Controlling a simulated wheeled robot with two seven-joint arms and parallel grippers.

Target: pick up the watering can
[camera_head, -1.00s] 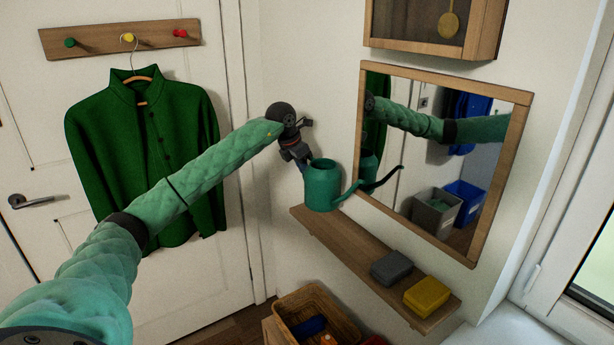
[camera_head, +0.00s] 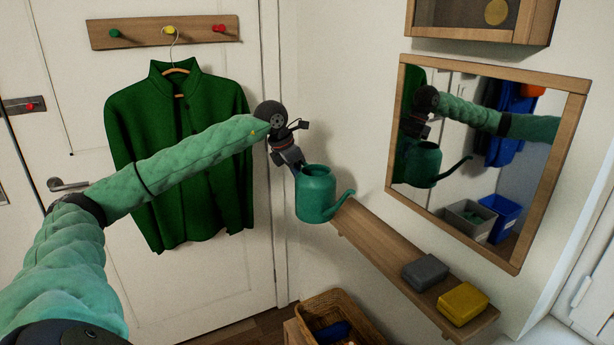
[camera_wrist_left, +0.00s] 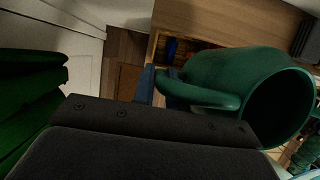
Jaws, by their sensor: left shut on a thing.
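The green watering can (camera_head: 315,200) hangs roughly upright at the far left end of the wooden shelf, its spout pointing right. It appears clear of the shelf top. My left gripper (camera_head: 297,167) is at the can's upper left side, shut on its handle. In the left wrist view the can (camera_wrist_left: 238,75) lies across the right side with its open top facing right. Its handle (camera_wrist_left: 205,95) passes between the blue-grey fingers of my left gripper (camera_wrist_left: 160,88), partly hidden by the dark gripper body. My right gripper is not in view.
The wooden shelf (camera_head: 375,247) holds a grey box (camera_head: 425,272) and a yellow box (camera_head: 462,303). A framed mirror (camera_head: 485,160) hangs above it. A green jacket (camera_head: 180,160) hangs on the door behind my left arm. A wicker basket (camera_head: 345,310) stands below.

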